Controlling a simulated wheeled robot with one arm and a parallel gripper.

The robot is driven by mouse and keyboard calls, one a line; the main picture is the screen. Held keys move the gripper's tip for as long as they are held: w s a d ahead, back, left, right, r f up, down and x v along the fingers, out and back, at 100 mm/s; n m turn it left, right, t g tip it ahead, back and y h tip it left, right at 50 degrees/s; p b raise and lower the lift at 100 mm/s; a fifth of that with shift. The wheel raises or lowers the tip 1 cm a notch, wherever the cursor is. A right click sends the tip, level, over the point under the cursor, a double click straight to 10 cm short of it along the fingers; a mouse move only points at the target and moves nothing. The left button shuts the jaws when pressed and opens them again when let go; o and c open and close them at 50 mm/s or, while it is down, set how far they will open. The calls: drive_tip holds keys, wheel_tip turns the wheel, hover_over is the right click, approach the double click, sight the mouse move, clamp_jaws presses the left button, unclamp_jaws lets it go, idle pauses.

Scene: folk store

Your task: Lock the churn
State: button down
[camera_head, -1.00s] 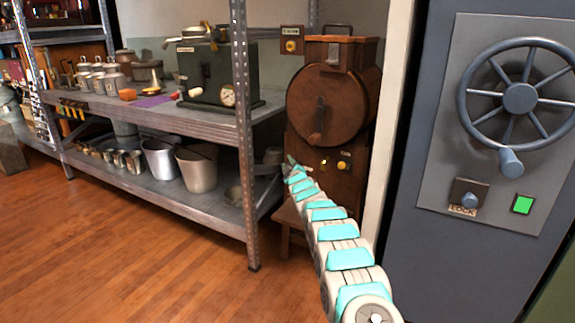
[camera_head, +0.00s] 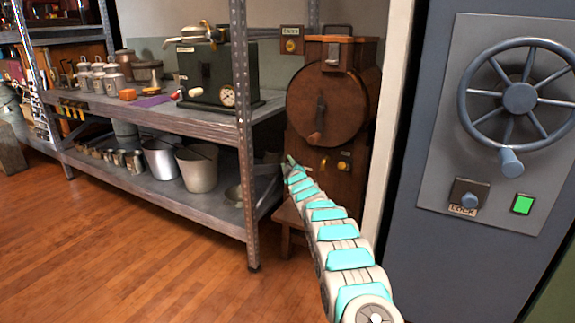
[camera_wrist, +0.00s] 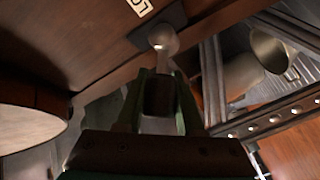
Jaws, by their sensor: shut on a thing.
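The churn (camera_head: 333,105) is a round brown wooden drum on a wooden stand, beside the metal shelf in the head view. A small yellowish knob (camera_head: 343,166) is on its lower front. In the wrist view a pale metal lock knob (camera_wrist: 163,38) stands on a dark plate beside a partly cut-off white label (camera_wrist: 140,6). My gripper (camera_wrist: 160,88) is shut on the lock knob, with its green fingers on either side of the stem; the exact contact is dark. In the head view my gripper (camera_head: 291,164) is small, at the churn's lower left front.
A metal shelf (camera_head: 190,123) with cans, buckets and a dark machine (camera_head: 217,75) stands left of the churn. At right is a grey cabinet with a wheel (camera_head: 519,98) and its own LOCK knob (camera_head: 469,201). The wooden floor (camera_head: 130,250) in front is clear.

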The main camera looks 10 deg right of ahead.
drive_tip(key=shift+f, duration=0.1)
drive_tip(key=n+t+b, duration=0.1)
drive_tip(key=b, duration=0.2)
drive_tip(key=f+n+t+y+b, duration=0.1)
drive_tip(key=n+b, duration=0.1)
drive_tip(key=b, duration=0.2)
drive_tip(key=n+t+y+b, duration=0.1)
drive_tip(key=b, duration=0.2)
drive_tip(key=shift+s+a+f+n+t, duration=0.3)
drive_tip(key=shift+s+f+n, duration=0.05)
drive_tip(key=shift+s+n, duration=0.05)
drive_tip(key=c, duration=0.5)
unclamp_jaws()
